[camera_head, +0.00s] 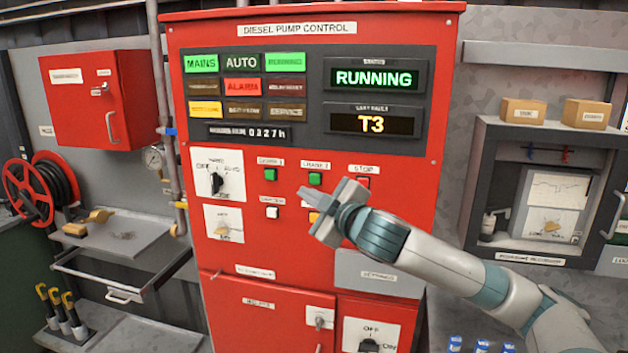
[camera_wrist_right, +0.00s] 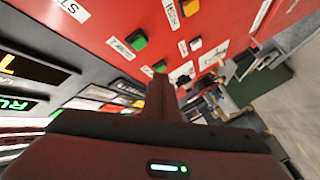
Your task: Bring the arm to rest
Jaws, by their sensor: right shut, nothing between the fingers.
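My right arm comes in from the lower right in the head view. Its gripper (camera_head: 322,202) is shut and empty, in front of the red diesel pump control panel (camera_head: 260,245), near the lower row of small buttons. It hides part of those buttons and the area below STOP. In the right wrist view the shut fingers (camera_wrist_right: 161,85) point toward the red panel face, with a green button (camera_wrist_right: 137,40) and another green button (camera_wrist_right: 160,67) beyond them. I cannot tell whether the fingertips touch the panel. My left gripper is not in view.
The panel display (camera_head: 374,78) reads RUNNING, with T3 below. A red cabinet (camera_head: 100,98), a hose reel (camera_head: 40,190) and an open drawer (camera_head: 122,270) are at left. A recorder cabinet (camera_head: 540,190) with two boxes on top stands at right, behind my arm.

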